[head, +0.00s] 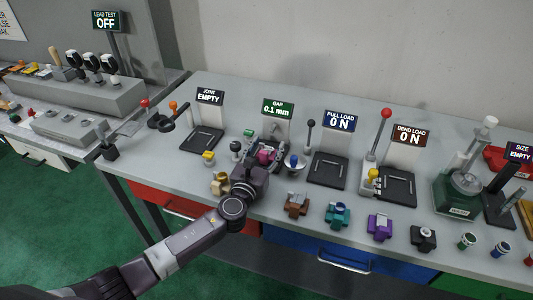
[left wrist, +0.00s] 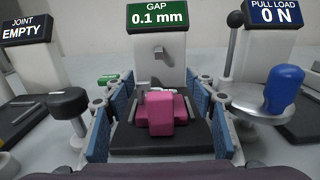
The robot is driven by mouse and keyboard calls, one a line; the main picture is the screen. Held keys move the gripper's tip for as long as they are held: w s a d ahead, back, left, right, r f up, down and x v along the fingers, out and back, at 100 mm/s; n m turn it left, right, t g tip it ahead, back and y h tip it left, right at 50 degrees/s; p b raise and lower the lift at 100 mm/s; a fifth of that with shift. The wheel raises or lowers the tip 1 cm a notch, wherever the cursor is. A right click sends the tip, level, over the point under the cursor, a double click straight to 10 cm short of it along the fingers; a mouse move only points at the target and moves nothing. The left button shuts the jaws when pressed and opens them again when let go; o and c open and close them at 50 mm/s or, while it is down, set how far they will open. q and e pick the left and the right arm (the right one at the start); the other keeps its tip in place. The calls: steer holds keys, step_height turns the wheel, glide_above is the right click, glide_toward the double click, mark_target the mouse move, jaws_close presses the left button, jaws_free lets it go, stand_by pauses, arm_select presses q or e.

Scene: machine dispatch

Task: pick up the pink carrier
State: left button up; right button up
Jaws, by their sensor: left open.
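The pink carrier (left wrist: 160,114) sits on the black plate (left wrist: 131,141) of the gap station, under the sign reading 0.1 mm. In the head view the pink carrier (head: 265,156) shows partly, just past my left gripper (head: 267,150). In the left wrist view the blue-padded fingers of my left gripper (left wrist: 160,118) stand wide on either side of the carrier, with space between pads and carrier. The gripper is open and holds nothing. My right gripper is in neither view.
A black-topped knob (left wrist: 68,103) stands close left of the fingers, and a blue-capped post on a round metal dish (left wrist: 258,104) close right. Brown (head: 297,204), teal (head: 338,214) and purple (head: 380,226) carriers line the table's front. A gold carrier (head: 221,183) is beside my wrist.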

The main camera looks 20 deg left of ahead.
arm_select(q)
steer(key=shift+w, duration=0.3)
steer(key=shift+c, duration=0.2)
steer(key=c, duration=1.3)
steer(key=shift+r, duration=0.15)
